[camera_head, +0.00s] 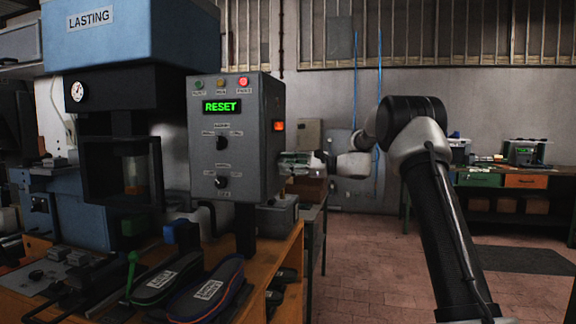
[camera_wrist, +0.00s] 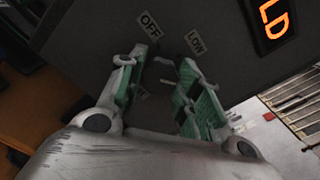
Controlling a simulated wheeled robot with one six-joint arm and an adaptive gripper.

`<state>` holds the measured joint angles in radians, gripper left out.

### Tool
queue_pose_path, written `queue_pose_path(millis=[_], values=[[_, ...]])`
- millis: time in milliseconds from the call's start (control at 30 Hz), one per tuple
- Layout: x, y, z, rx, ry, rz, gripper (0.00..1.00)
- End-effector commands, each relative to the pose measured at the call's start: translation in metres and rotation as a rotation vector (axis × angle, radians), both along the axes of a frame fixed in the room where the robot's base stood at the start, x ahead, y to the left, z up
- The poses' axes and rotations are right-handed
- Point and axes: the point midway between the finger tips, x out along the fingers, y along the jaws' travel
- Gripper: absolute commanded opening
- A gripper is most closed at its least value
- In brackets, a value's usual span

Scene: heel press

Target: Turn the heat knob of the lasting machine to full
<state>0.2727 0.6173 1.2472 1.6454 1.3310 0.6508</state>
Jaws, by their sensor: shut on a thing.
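The lasting machine (camera_head: 130,35) stands at the left, with a blue top and a grey control box (camera_head: 222,130). In the wrist view, the box's dark side panel (camera_wrist: 215,75) carries the labels OFF (camera_wrist: 150,23) and LOW (camera_wrist: 194,42), and an orange lit display (camera_wrist: 274,20) ending in "LD". My gripper (camera_wrist: 160,88) is at this panel, its green-padded fingers closed around the dark heat knob (camera_wrist: 165,66). The knob is hard to tell from the panel, and its pointer direction cannot be made out. In the head view my gripper (camera_head: 292,164) is at the box's right side.
The box's front has a green RESET display (camera_head: 221,106), two knobs and several lamps. A workbench (camera_head: 500,190) stands at the far right. The floor between is open.

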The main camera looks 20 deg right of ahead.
Motion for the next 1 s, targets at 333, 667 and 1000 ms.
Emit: queue_pose_path(millis=[333,667,1000], values=[[0.0000,-0.0010,-0.0020,0.010,0.023,-0.001,0.10],[0.0000,-0.0008,-0.0017,0.010,0.022,0.000,0.56],[-0.0012,-0.0029,-0.0006,0.010,0.019,-0.001,0.56]])
